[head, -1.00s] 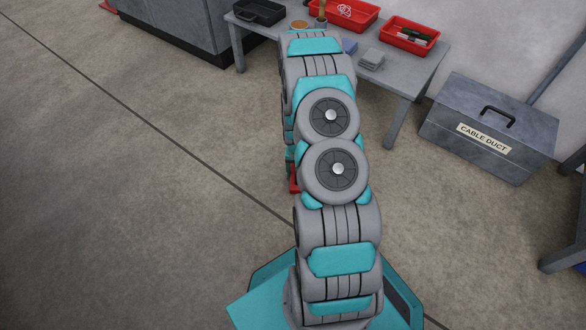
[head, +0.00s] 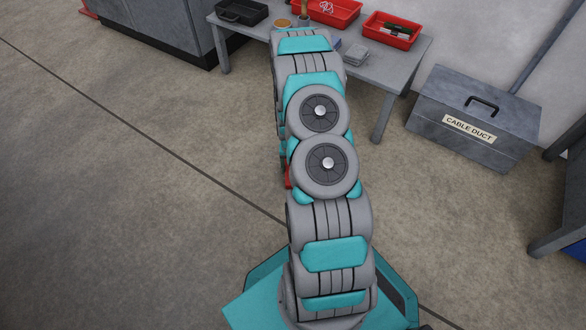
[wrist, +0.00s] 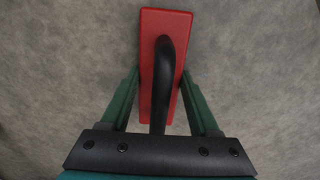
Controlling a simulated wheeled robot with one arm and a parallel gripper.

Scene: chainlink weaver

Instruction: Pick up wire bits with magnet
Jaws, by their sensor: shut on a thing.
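In the wrist view, my gripper (wrist: 160,74) has its two green fingers on either side of a red magnet (wrist: 171,22) with a black arched handle. The gripper is shut on the magnet, which hangs over bare concrete floor. In the head view, only a red sliver of the magnet (head: 288,177) shows beside my arm; the gripper itself is hidden behind the arm. I cannot make out any wire bits on the floor in either view.
A grey table (head: 398,67) at the back holds a black tray (head: 241,11), red trays (head: 390,29) and small items. A grey cable duct box (head: 470,118) stands on the floor to its right. A grey cabinet (head: 160,22) is back left. Floor at left is clear.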

